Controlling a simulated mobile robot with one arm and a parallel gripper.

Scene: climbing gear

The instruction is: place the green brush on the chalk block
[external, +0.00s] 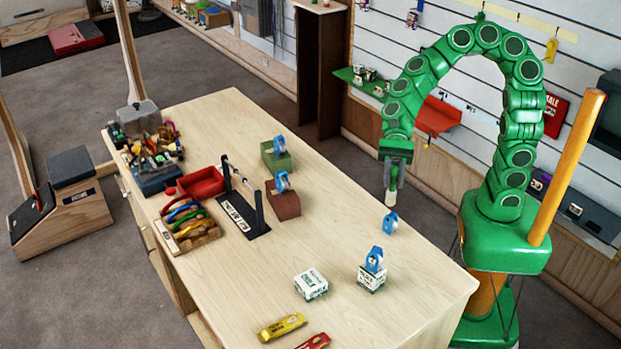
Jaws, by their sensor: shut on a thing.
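My gripper (391,180) points down above the right side of the wooden table, shut on a small upright thing with a pale lower end. This looks like the green brush (391,198); its upper part is between the fingers and hard to make out. A white chalk block with green print (311,284) sits on the table, to the left of and nearer the camera than my gripper, with nothing on top. A second similar white block (371,282) stands to its right with a blue device (374,260) on top.
A loose blue device (390,224) lies near the table's right edge. Red (285,206) and green (274,160) blocks carry blue devices. A black stand (244,216), a sling tray (188,230), a red bin (201,184) and yellow (282,327) and red (314,341) packets also lie there.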

